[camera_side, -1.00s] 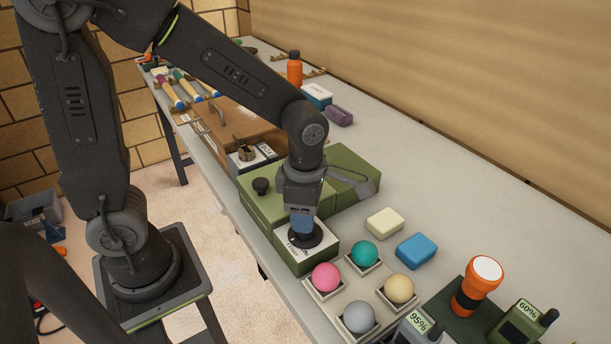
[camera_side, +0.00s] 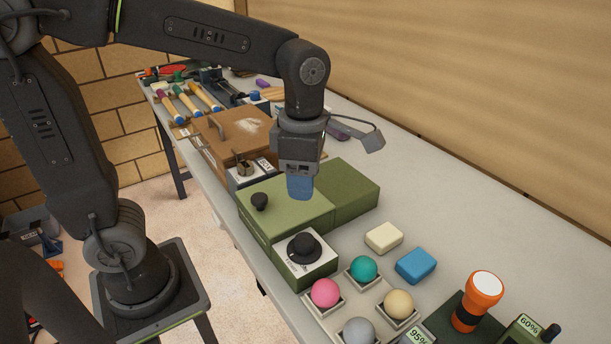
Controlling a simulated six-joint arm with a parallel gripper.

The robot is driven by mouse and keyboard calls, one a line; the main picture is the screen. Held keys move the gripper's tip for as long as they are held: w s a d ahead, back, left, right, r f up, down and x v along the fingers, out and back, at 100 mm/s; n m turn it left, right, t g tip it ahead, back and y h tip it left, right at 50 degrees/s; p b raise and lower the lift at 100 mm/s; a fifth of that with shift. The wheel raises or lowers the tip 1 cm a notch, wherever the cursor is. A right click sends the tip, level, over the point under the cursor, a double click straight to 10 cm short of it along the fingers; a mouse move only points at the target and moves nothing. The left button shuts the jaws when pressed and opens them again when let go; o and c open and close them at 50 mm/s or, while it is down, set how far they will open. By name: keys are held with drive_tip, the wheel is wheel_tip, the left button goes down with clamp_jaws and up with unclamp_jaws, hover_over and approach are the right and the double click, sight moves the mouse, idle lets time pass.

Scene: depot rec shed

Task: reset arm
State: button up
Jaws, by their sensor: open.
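My gripper (camera_side: 299,190) points down above the green box (camera_side: 285,208), clear of it, with blue fingertips and nothing seen between them. The fingers overlap in this view, so the gap between them is hard to see. A black dial knob (camera_side: 304,248) stands on a white-topped green block at the near end of the green box. A smaller black knob (camera_side: 260,202) sits on the box's left side. My arm reaches across from the left, raised over the bench.
Colored balls sit in a holder (camera_side: 334,312) at the near end. A cream block (camera_side: 383,238), a blue block (camera_side: 416,265) and an orange torch (camera_side: 478,302) stand to the right. A brown case (camera_side: 243,136) and several mallets lie farther back. The bench's right side is mostly clear.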

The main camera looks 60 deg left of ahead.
drive_tip(key=s+a+m+t, duration=0.2)
drive_tip(key=s+m, duration=0.2)
drive_tip(key=m, duration=0.9)
drive_tip(key=s+a+r+m+t, duration=0.1)
drive_tip(key=s+a+m+t, duration=0.2)
drive_tip(key=m, duration=1.1)
drive_tip(key=shift+s+t, duration=0.3)
drive_tip(key=shift+s, duration=0.25)
drive_tip(key=shift+a+r, duration=0.1)
